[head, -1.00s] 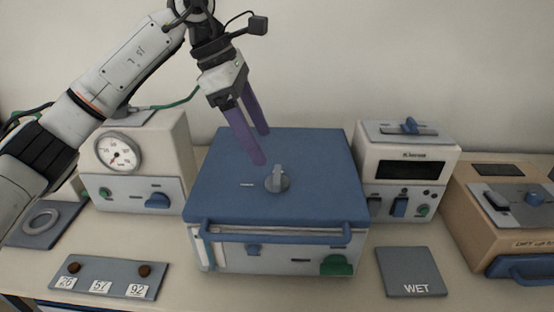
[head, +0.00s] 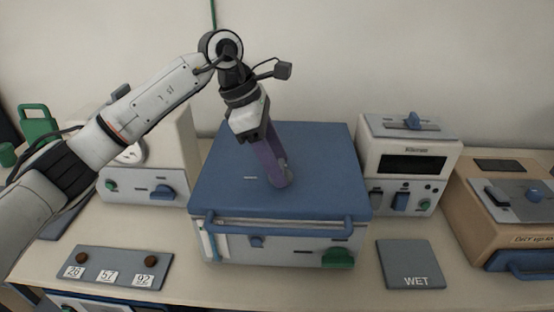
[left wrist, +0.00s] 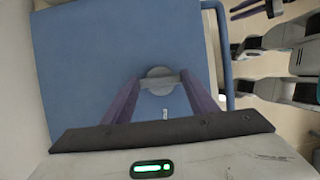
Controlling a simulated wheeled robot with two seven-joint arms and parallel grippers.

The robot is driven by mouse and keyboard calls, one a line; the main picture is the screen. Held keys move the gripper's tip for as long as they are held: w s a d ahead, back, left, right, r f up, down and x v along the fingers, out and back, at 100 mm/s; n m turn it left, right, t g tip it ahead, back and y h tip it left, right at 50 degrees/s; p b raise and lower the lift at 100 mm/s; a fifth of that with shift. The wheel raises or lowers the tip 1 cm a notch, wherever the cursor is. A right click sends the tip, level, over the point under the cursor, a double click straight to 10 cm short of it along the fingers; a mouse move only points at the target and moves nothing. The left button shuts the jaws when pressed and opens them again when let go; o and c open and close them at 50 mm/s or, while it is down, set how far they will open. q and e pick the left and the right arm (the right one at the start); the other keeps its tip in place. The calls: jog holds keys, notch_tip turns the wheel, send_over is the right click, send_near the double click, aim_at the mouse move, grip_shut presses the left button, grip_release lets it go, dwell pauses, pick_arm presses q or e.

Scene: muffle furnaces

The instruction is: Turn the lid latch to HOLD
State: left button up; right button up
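The blue-topped furnace (head: 225,200) stands in the middle of the bench. Its lid latch is a grey round knob (left wrist: 160,73) with a raised bar, seen from above in the left wrist view. My left gripper (head: 281,184) is open, pointing down at the lid. In the left wrist view its two purple fingers (left wrist: 160,84) stand apart on either side of the latch, with the bar running across between them. Whether they touch it I cannot tell. In the head view the fingers hide most of the latch. My right gripper (left wrist: 233,14) shows small, its purple fingers apart.
A white device with a dial (head: 145,190) stands left, a white device with a dark display (head: 410,140) right, and a tan furnace (head: 480,215) far right. A plate with number tags (head: 108,266) and a WET plate (head: 410,262) lie in front.

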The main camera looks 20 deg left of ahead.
pick_arm(q)
jog(key=shift+c, duration=1.4)
